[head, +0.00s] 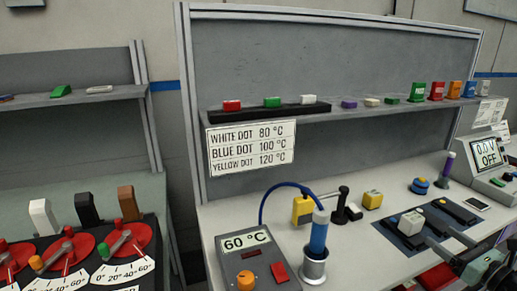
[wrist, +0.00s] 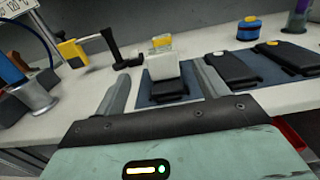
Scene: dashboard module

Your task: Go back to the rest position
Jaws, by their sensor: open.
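My gripper (wrist: 161,72) is open and empty, with its two fingers spread apart in the wrist view. In the head view my gripper (head: 437,235) is at the lower right, over the front of the bench. A white block (wrist: 164,67) on a black base shows between and beyond the fingertips in the wrist view. No contact with the fingers is visible. In the head view this white block (head: 411,222) stands on a blue mat (head: 397,238), to the left of my fingers.
A meter (head: 487,152) stands at the right. Coloured blocks line the shelf (head: 340,143). Red bins lie below the front edge.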

